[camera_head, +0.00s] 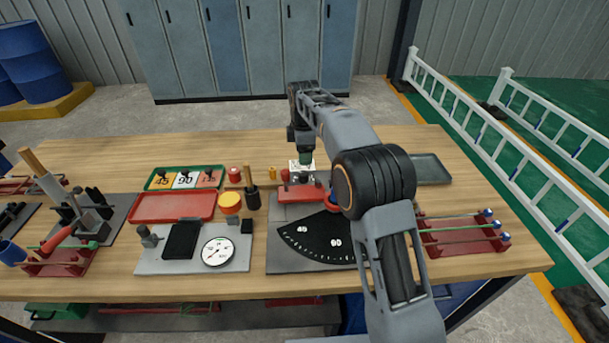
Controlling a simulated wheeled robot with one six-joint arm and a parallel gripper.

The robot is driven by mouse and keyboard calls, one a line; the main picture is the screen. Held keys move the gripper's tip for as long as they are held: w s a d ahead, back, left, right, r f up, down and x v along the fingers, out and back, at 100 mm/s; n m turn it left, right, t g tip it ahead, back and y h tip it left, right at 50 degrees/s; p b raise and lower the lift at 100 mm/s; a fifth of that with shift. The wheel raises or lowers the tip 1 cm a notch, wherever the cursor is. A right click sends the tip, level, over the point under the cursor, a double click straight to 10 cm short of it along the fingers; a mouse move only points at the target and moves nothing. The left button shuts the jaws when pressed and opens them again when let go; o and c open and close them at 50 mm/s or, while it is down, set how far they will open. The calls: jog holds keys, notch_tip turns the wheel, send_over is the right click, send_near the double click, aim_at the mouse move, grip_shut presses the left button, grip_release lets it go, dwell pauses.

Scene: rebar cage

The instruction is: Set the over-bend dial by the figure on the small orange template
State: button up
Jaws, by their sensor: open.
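A small orange template (162,180) marked 45 lies at the left end of a green-rimmed tray (149,186) at the back of the bench. A white round dial (218,252) with dark marks and a pointer sits on a grey plate at the front; its reading is too small to tell. I cannot tell whether this is the over-bend dial. My gripper (304,155) is open and points down over a small white piece (296,166) behind the red block. It is well to the right of the orange template. The arm hides part of the bench.
A white template marked 90 (185,181) and a reddish one (209,178) share the tray. A red tray (172,207), a yellow-topped cylinder (230,203), a red block (301,194) and a black angle sector (317,239) lie nearby.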

aim_at(304, 173)
jog(key=f, duration=0.9)
jog(key=shift+w+f, duration=0.1)
jog(key=shift+w, duration=0.1)
jog(key=c, duration=0.9)
